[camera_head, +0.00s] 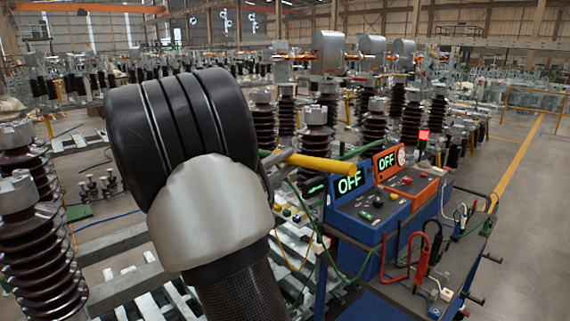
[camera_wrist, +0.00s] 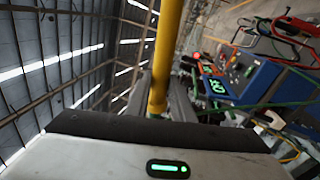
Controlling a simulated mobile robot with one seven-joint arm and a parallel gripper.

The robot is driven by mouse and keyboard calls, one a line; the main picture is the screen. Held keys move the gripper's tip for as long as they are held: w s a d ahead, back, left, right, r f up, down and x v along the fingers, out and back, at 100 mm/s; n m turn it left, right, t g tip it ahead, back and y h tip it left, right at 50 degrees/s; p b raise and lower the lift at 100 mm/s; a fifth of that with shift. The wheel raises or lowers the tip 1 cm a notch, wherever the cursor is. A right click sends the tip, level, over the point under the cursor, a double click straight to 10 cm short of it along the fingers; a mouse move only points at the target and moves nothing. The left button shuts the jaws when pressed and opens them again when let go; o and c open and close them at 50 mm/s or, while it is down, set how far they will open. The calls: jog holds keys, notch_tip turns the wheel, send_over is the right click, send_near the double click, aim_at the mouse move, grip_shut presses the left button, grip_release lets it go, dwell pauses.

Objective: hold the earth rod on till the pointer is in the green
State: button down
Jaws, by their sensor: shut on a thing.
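The earth rod is a yellow pole (camera_head: 318,162) that sticks out to the right from my gripper (camera_head: 268,172) in the head view. In the wrist view the yellow rod (camera_wrist: 167,50) runs up from between the gripper's fingers (camera_wrist: 165,102), and the gripper is shut on it. My large black and grey wrist hides much of the gripper in the head view. A small round dial (camera_head: 401,157) sits beside the orange-framed display; its pointer is too small to read. What the rod's far end touches, if anything, cannot be told.
A blue test box (camera_head: 355,222) with OFF displays stands on a bench (camera_head: 400,290) at the right, with red and green leads. Brown ribbed insulators (camera_head: 315,150) crowd the middle and left. Metal framing (camera_head: 130,240) lies below. A clear floor aisle (camera_head: 520,220) runs at the right.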

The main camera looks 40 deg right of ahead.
jog(key=shift+w+a, duration=0.15)
jog(key=shift+w, duration=0.65)
dwell(3.0)
jog(key=shift+s+b, duration=0.1)
jog(key=shift+b, duration=0.2)
jog(key=s+d+b, duration=0.1)
jog(key=s+b, duration=0.1)
jog(key=s, duration=0.8)
dwell(0.4)
